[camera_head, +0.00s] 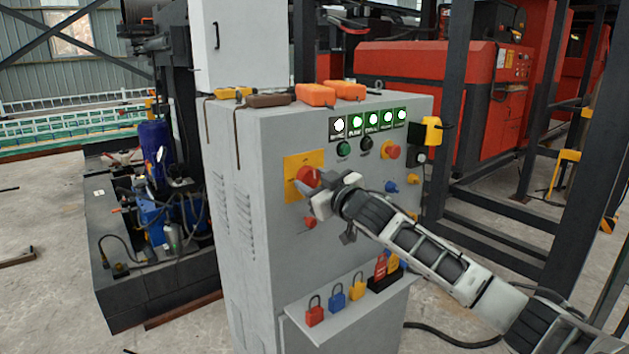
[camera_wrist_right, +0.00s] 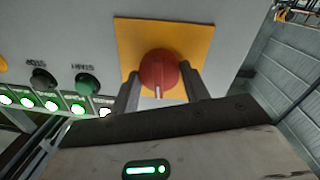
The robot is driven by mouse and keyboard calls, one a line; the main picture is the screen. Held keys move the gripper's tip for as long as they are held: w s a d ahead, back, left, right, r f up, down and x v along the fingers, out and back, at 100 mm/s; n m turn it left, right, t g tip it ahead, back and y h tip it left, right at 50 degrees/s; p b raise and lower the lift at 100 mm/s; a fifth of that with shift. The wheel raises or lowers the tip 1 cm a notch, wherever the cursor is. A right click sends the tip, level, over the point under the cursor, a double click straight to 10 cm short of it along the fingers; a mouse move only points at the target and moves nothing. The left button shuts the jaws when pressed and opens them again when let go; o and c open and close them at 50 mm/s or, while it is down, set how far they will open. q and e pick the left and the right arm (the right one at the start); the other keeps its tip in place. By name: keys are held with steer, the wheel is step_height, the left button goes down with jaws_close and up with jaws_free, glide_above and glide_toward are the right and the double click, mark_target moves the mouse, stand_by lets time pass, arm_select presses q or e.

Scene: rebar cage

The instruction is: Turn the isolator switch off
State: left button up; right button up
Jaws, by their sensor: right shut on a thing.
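The isolator switch is a red rotary knob (camera_head: 309,177) on a yellow square plate (camera_head: 291,163), on the front of a grey cabinet (camera_head: 267,227). My right gripper (camera_head: 313,195) is at the knob and partly covers it in the head view. In the right wrist view, the red knob (camera_wrist_right: 158,70) sits between the two dark fingers of my right gripper (camera_wrist_right: 160,85), which are shut on it. A pale mark shows on the knob's lower edge in that view. The yellow plate (camera_wrist_right: 195,40) shows around it. My left gripper is not in view.
Padlocks (camera_head: 337,296) stand on a shelf below. Orange boxes (camera_head: 316,94) lie on the cabinet top. A dark frame post (camera_head: 468,90) stands at right.

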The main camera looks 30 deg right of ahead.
steer(key=n+p, duration=0.1)
steer(key=n, duration=0.5)
steer(key=shift+t, duration=0.3)
steer(key=n, duration=0.3)
steer(key=shift+y+p, duration=0.3)
steer(key=shift+p, duration=0.1)
steer(key=n, duration=0.4)
steer(key=shift+f, duration=0.1)
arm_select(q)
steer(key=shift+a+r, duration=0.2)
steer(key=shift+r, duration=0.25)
arm_select(e)
steer(key=n, duration=0.4)
steer(key=shift+y, duration=0.4)
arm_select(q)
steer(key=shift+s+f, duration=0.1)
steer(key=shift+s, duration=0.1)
arm_select(e)
steer(key=shift+n, duration=0.5)
steer(key=o, duration=1)
steer(key=shift+d, duration=0.1)
